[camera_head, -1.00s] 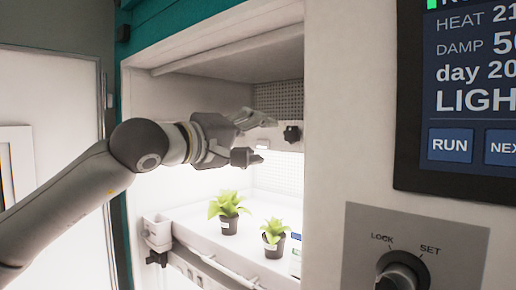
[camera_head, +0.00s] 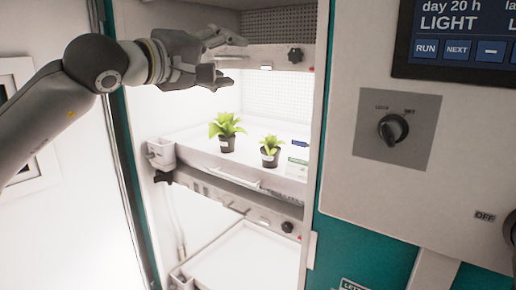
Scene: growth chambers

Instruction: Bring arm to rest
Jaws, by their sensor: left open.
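My left gripper (camera_head: 228,60) is in the upper left of the head view, at the end of my left arm, which comes in from the left. Its fingers are apart and nothing is between them. It is in front of the open chamber, above and apart from two small potted plants. One leafy plant (camera_head: 226,131) stands on the lit shelf tray (camera_head: 205,150). A smaller plant (camera_head: 270,151) stands to its right. My right gripper does not show.
A control panel screen (camera_head: 460,40) with RUN and NEXT buttons is at the upper right. A LOCK/SET knob (camera_head: 392,128) sits below it. Labels (camera_head: 298,160) lie by the smaller plant. A lower shelf (camera_head: 240,255) looks empty. An OFF switch is at the right edge.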

